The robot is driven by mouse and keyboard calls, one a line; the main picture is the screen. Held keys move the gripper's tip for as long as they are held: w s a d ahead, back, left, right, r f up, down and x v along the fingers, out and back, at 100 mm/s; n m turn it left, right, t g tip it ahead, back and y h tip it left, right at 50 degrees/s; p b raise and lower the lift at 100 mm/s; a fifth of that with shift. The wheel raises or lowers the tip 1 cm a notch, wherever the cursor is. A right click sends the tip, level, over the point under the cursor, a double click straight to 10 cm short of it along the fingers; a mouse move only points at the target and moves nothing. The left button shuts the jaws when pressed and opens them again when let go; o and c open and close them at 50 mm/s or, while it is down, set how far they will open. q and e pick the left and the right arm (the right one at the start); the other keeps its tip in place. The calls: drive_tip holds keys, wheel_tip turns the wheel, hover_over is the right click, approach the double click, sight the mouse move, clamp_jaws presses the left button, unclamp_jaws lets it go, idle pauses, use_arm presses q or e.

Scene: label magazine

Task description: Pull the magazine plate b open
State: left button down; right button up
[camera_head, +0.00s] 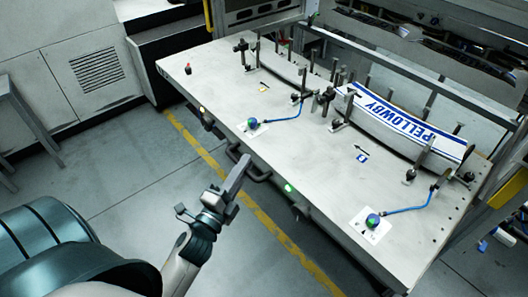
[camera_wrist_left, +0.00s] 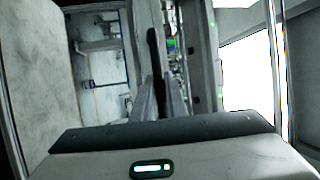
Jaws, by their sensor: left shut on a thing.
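The magazine plate (camera_head: 310,160) is a wide light-grey plate in front of the machine, with a small blue mark on it that is too small to read surely. A dark bar handle (camera_head: 262,177) runs along its front edge. My left gripper (camera_head: 243,163) reaches up to this edge from below and is shut on the handle. My right gripper is in neither view.
A white strip lettered PELLOWBY (camera_head: 395,118) stands between dark posts on the plate. Blue hoses (camera_head: 405,210) with round knobs lie along its front. The machine frame (camera_head: 420,75) stands behind. The floor (camera_head: 120,185) in front is free, with a yellow line (camera_head: 205,155).

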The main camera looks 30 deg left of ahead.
use_arm(q)
drive_tip(key=s+a, duration=0.3)
drive_tip(key=s, duration=0.5)
drive_tip(key=shift+s, duration=0.3)
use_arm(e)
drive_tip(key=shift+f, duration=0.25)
use_arm(q)
drive_tip(key=shift+f, duration=0.1)
drive_tip(key=c, duration=1.8)
unclamp_jaws()
drive_tip(key=shift+o, duration=0.2)
drive_tip(key=shift+s, duration=0.1)
